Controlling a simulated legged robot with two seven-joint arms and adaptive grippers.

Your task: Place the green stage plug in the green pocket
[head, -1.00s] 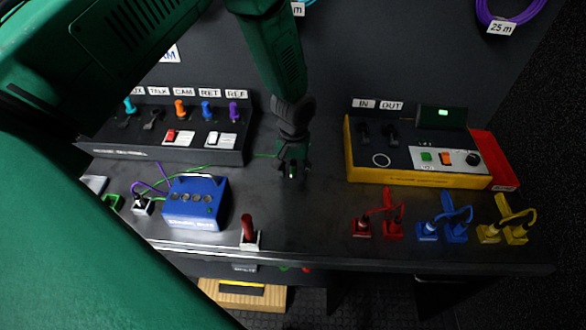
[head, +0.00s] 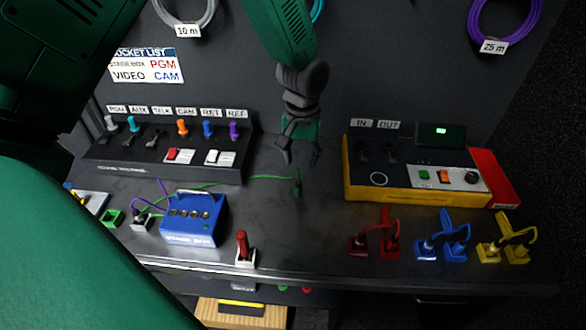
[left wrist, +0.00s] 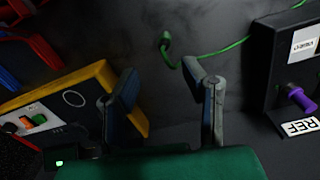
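The green stage plug (head: 297,183) is on the dark bench top between the two panels, with a thin green cable running left toward the blue stage box (head: 193,217). It also shows in the left wrist view (left wrist: 165,44), beyond the fingers. The green pocket (head: 112,218) is a small square holder at the bench's left, beside the stage box; its inside is too small to make out. My left gripper (head: 301,155) is open and empty, pointing down above the plug and apart from it. Its two spread fingers show in the left wrist view (left wrist: 165,98). My right gripper is out of view.
A socket panel (head: 165,160) stands behind left and a yellow-edged tester (head: 415,194) behind right. Red (head: 375,243), blue (head: 442,247) and yellow (head: 503,250) connectors line the right front. A red-handled switch (head: 242,245) stands at the front edge. The bench between is mostly clear.

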